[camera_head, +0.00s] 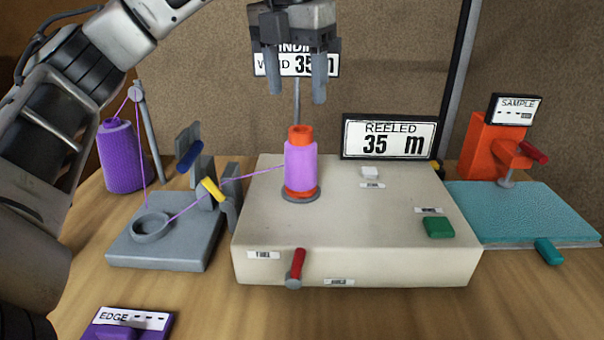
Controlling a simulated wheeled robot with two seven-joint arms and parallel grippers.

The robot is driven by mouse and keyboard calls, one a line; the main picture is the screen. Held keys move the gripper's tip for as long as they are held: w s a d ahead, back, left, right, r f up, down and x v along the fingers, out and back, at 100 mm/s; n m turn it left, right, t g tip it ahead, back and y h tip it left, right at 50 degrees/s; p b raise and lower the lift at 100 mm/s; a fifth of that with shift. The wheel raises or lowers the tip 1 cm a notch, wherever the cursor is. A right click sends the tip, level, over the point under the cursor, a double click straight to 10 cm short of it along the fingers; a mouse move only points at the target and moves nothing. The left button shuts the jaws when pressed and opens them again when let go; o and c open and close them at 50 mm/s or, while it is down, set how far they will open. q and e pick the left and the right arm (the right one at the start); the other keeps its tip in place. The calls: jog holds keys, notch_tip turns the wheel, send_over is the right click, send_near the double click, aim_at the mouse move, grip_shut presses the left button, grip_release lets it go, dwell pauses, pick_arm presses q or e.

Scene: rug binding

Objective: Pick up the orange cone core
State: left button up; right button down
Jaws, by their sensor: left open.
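The orange cone core (301,134) stands upright on the spindle of the cream winding machine (350,250). Purple yarn (300,167) is wound around its body, so only its orange top and an orange rim at its base show. A purple strand runs from it to the left. My left gripper (296,92) is open and empty, pointing down above the core and apart from it. It partly covers the sign behind. My right gripper is not in view.
A grey thread guide (120,255) and a purple yarn cone (121,160) are at the left. An orange sample stand (488,150) and teal mat (520,212) are right.

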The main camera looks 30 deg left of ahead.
aim_at(301, 137)
pick_arm(q)
jog(key=shift+w+a+f+b, duration=0.1)
jog(key=shift+w+f+b, duration=0.15)
jog(key=shift+f, duration=1.4)
jog(key=shift+w+f+b, duration=0.15)
jog(key=shift+w+f, duration=0.15)
jog(key=shift+f, duration=1.4)
jog(key=shift+w+a+f+b, duration=0.1)
jog(key=shift+w+f+b, duration=0.15)
jog(key=shift+f, duration=1.4)
jog(key=shift+d, duration=0.1)
jog(key=c, duration=1.3)
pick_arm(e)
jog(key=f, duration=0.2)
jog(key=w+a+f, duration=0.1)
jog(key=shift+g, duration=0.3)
